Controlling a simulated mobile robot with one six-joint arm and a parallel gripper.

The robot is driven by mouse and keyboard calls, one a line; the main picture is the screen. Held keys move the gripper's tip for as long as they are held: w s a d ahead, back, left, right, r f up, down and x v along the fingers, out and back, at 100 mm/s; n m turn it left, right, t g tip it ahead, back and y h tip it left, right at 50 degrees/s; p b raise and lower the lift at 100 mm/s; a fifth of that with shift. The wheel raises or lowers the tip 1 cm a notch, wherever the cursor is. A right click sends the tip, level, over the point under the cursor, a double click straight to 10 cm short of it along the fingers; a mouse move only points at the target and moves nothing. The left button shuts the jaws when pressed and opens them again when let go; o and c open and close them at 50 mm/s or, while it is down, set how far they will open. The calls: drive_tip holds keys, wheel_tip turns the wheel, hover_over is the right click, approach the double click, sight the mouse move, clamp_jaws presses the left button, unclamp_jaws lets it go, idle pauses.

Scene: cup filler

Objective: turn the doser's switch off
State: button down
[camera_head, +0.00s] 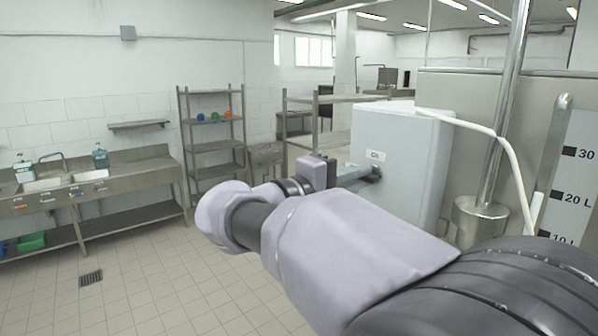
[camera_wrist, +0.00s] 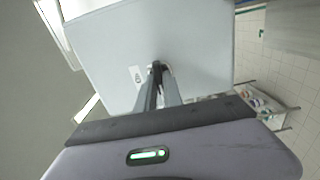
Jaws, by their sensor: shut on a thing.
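A pale grey box (camera_head: 402,150), the one with the switch, stands right of centre in the head view. A small white label (camera_head: 376,155) is on its front face. The box (camera_wrist: 195,40) also fills the upper middle of the wrist view, tilted, with the label (camera_wrist: 138,77) left of my fingertips. My gripper (camera_head: 372,172) reaches the front face just below the label. In the wrist view my gripper (camera_wrist: 158,72) has its fingers closed together at the face, shut on the switch. The fingers hide most of the switch, so its position cannot be read.
A steel pipe (camera_head: 505,110) and a white hose (camera_head: 512,150) run right of the box, near a tank with a litre scale (camera_head: 572,190). A sink counter (camera_head: 130,172) and a shelf rack (camera_head: 213,145) stand along the left wall. The tiled floor (camera_head: 150,270) between is clear.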

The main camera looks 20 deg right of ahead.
idle(0.4)
drive_tip(key=c, duration=1.5)
unclamp_jaws()
drive_tip(key=shift+a, duration=0.1)
drive_tip(key=v, duration=1.7)
drive_tip(key=shift+s+a, duration=0.1)
